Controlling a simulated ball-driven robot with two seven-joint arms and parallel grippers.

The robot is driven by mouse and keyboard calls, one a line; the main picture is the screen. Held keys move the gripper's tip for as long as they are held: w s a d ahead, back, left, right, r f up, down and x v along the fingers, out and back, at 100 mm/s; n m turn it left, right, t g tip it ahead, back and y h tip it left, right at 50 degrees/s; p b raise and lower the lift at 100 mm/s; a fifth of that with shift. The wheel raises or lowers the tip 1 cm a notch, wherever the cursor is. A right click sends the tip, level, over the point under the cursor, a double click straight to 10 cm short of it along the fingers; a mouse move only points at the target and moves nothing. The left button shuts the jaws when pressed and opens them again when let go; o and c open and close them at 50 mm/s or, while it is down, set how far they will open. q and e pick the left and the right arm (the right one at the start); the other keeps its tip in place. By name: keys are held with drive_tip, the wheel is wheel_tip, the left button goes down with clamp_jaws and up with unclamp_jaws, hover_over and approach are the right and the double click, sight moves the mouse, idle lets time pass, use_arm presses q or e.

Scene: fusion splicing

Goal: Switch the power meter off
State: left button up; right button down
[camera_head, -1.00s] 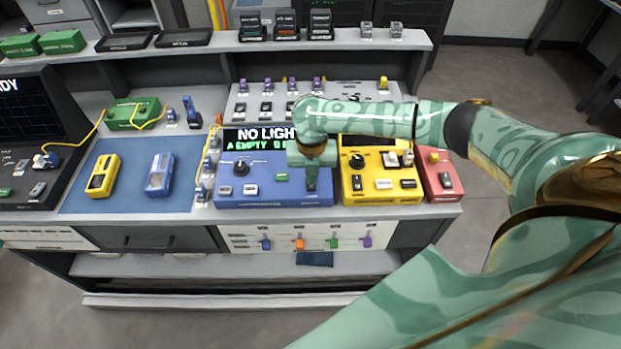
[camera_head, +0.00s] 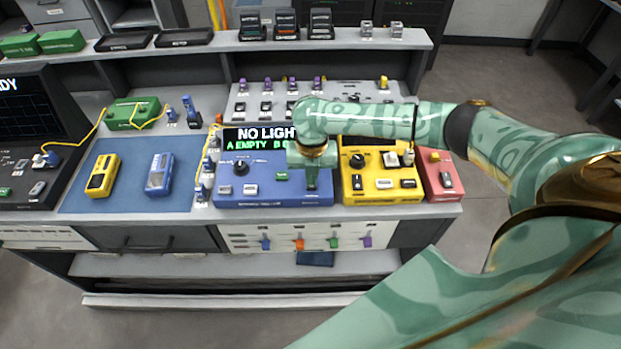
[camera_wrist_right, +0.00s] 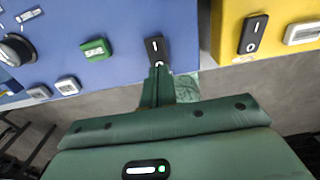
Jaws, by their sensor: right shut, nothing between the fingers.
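The blue box with the lit "NO LIGHT" display, which I take for the power meter (camera_head: 265,190), stands at the middle of the bench. In the wrist view, the blue panel (camera_wrist_right: 100,30) has a black rocker switch (camera_wrist_right: 154,46) with white marks near its right front corner. My right gripper (camera_head: 312,184) is shut and empty, pointing down at that corner. In the wrist view its fingertips (camera_wrist_right: 159,72) are at the near end of the rocker and cover part of it; I cannot tell whether they touch. My left gripper is not in view.
A yellow box (camera_head: 380,190) with its own rocker and buttons stands close on the right, then a red box (camera_head: 440,180). Left of the blue box are a row of yellow-cabled connectors and a blue mat (camera_head: 125,195) with two handheld devices.

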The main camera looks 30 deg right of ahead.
drive_tip(key=shift+f+b, duration=0.35)
drive_tip(key=shift+f, duration=0.4)
idle(0.3)
drive_tip(key=shift+r+p, duration=0.55)
drive_tip(key=shift+p, duration=0.05)
wheel_tip(320, 180, up, 6)
drive_tip(key=p, duration=0.6)
drive_tip(key=shift+f, duration=0.1)
